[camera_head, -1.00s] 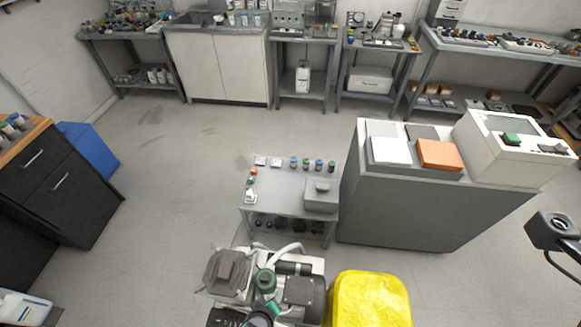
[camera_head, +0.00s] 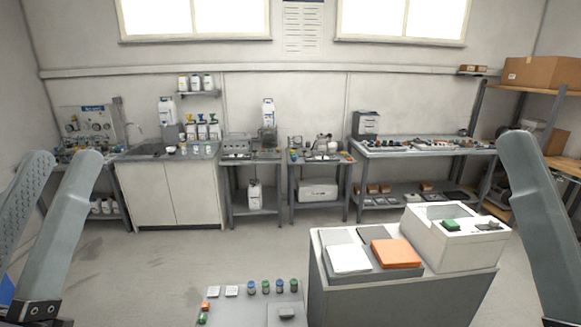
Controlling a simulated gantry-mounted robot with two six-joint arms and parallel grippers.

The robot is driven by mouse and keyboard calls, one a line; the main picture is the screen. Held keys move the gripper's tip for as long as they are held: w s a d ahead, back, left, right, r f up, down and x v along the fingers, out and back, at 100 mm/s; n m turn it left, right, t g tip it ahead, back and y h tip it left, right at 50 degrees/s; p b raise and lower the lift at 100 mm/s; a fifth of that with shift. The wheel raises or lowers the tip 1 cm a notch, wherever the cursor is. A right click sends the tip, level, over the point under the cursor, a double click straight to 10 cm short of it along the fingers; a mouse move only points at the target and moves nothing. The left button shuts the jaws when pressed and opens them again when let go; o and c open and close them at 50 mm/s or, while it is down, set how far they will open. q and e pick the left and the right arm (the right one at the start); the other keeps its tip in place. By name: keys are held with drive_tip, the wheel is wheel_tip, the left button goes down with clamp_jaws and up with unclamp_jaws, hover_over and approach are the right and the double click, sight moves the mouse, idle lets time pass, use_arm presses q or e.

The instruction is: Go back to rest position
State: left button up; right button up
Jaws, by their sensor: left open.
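My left gripper (camera_head: 55,165) is raised at the left edge of the head view. Its two grey fingers point up and stand apart with nothing between them. A grey finger of my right gripper (camera_head: 540,210) rises at the right edge. The rest of that gripper is out of the frame, so its opening cannot be told. Neither gripper touches anything that I can see.
A small grey table (camera_head: 235,311) with small coloured jars is low in the middle. A grey cabinet (camera_head: 400,300) with a white device (camera_head: 455,237) stands to its right. Benches and a sink cabinet (camera_head: 170,194) line the back wall. Open floor lies between.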

use_arm(q)
wheel_tip(320, 180, up, 32)
drive_tip(key=s+p, duration=0.2)
drive_tip(key=p, duration=2.8)
drive_tip(key=shift+s+a+m+t, duration=0.2)
drive_tip(key=shift+s+m+t, duration=0.1)
drive_tip(key=shift+t, duration=0.1)
drive_tip(key=shift+r, duration=0.1)
